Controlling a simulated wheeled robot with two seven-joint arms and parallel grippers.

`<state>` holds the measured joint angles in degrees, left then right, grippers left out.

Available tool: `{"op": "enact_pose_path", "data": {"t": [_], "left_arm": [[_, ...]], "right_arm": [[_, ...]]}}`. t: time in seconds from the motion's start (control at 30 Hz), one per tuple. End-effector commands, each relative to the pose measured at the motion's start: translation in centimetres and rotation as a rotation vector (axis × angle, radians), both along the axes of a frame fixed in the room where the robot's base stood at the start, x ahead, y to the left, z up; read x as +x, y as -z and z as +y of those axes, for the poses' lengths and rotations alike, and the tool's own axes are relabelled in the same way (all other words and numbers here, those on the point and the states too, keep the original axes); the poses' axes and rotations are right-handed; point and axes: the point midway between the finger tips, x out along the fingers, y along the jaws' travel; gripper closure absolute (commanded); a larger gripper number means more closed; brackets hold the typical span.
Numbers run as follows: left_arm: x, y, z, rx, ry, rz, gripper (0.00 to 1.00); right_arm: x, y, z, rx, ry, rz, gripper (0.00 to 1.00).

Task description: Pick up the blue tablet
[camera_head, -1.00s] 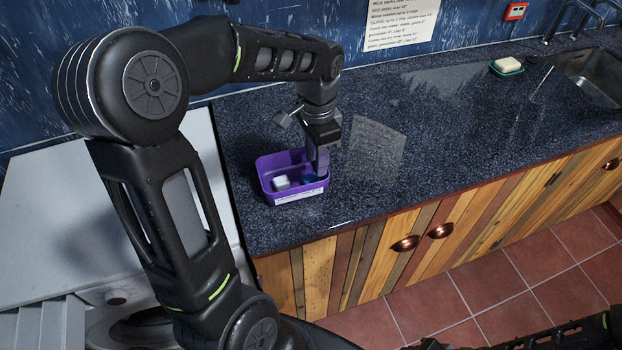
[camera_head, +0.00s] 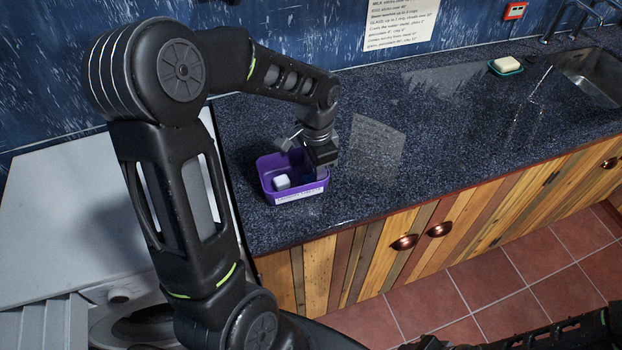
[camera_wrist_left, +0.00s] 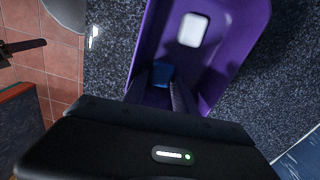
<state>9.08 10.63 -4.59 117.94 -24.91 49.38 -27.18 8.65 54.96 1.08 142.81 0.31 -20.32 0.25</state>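The blue tablet (camera_wrist_left: 162,74) lies in a purple tub (camera_head: 294,190) and shows between the two finger ends of my left gripper in the left wrist view. In the head view the tablet is mostly hidden by the gripper. My left gripper (camera_head: 316,172) points down into the right part of the tub. Its fingers (camera_wrist_left: 161,92) are apart, one on each side of the tablet; I cannot tell whether they touch it. A dark end of my right arm shows at the bottom edge of the head view, too cut off to read its fingers.
A white block (camera_head: 282,182) lies in the tub's left part; it also shows in the left wrist view (camera_wrist_left: 190,29). The tub stands near the front edge of the dark speckled counter (camera_head: 430,120). The counter is clear rightward to a soap dish (camera_head: 506,71) and sink (camera_head: 594,76).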

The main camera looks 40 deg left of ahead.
Motion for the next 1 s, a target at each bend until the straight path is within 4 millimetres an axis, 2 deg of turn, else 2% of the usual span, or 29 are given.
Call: {"op": "enact_pose_path", "data": {"t": [0.27,0.67,1.0], "left_arm": [[0.02,-0.04,-0.01,0.0,0.0,-0.001,0.67],[0.02,-0.04,-0.01,0.0,0.0,-0.001,1.0],[0.03,-0.06,-0.01,0.0,0.0,-0.001,1.0]], "right_arm": [[0.0,0.0,0.01,0.0,0.0,0.0,0.64],[0.0,-0.01,0.01,0.0,0.0,0.0,0.64],[0.0,-0.01,0.01,0.0,0.0,0.0,0.64]]}}
